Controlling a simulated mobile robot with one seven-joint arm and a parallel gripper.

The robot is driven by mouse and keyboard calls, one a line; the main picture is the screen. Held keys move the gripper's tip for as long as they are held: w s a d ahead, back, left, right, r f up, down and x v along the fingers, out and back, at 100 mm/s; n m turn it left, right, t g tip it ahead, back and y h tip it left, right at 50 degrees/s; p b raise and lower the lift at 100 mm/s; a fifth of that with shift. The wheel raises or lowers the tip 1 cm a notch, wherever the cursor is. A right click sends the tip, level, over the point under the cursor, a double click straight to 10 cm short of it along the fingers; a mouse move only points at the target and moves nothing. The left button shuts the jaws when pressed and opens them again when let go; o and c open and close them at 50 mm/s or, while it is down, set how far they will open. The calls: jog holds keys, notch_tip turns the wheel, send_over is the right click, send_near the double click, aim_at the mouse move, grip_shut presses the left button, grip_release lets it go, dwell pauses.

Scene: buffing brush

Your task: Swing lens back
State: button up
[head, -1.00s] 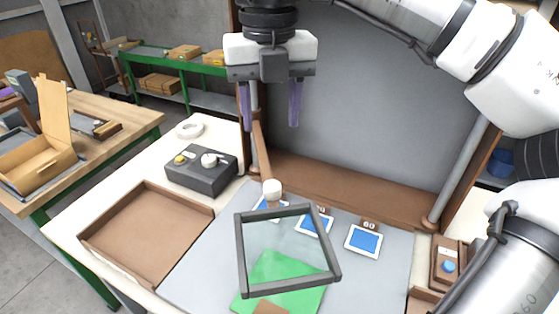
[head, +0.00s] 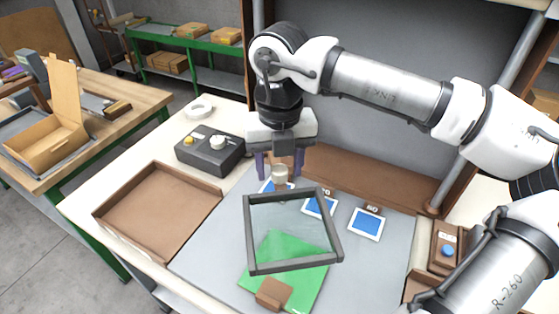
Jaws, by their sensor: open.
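The lens is a clear square pane in a dark grey frame (head: 249,236), held above the grey mat over a green sheet (head: 315,285). A pale round knob (head: 280,174) stands at the lens frame's far left corner. My gripper (head: 280,170) points down there, its two purple fingers apart on either side of the knob. I cannot tell whether the fingers touch it. The lens's support arm is mostly hidden behind my gripper.
A brown block (head: 273,293) lies on the green sheet's near edge. Blue-and-white cards (head: 366,223) lie behind the lens. An empty brown tray (head: 160,210) and a dark control box (head: 210,152) are at left. A box with a blue button (head: 447,250) is at right.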

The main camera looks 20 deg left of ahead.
jog(key=shift+c, duration=0.2)
grip_shut()
jog(key=shift+d, duration=0.1)
